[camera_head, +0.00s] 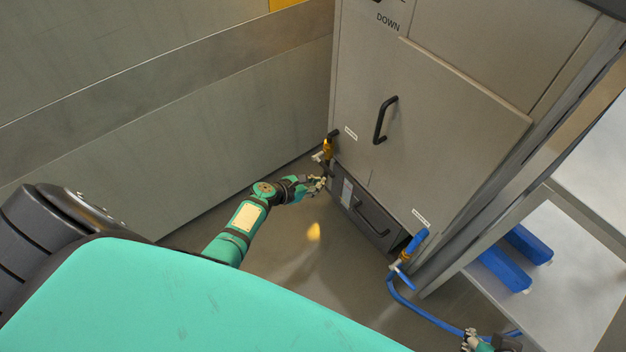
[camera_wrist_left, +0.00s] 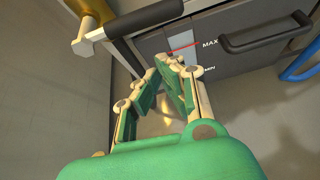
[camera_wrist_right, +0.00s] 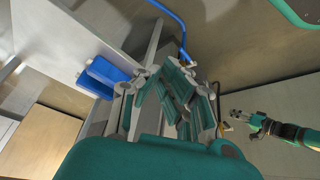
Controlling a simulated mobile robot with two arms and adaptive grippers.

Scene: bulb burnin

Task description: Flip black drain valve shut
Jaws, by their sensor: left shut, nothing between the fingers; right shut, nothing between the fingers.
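The black drain valve has a brass body (camera_head: 327,149) at the lower left corner of the grey cabinet. Its black lever (camera_head: 328,170) sticks out below the body. In the left wrist view the black lever (camera_wrist_left: 148,20) runs across the top, out to the right of a pale stem. My left gripper (camera_head: 321,184) is shut and empty, just below the lever in the head view. Its fingertips (camera_wrist_left: 170,60) look apart from the lever, though the gap is hard to judge. My right gripper (camera_head: 468,340) is shut and empty at the lower right, far from the black valve.
A drawer with a black handle (camera_head: 371,217) sits low in the cabinet (camera_head: 455,125), right of my left gripper. A blue valve (camera_head: 405,262) with a blue hose (camera_head: 432,317) is at the right corner. Blue bars (camera_head: 503,268) lie on a white shelf. A wall (camera_head: 180,130) stands left.

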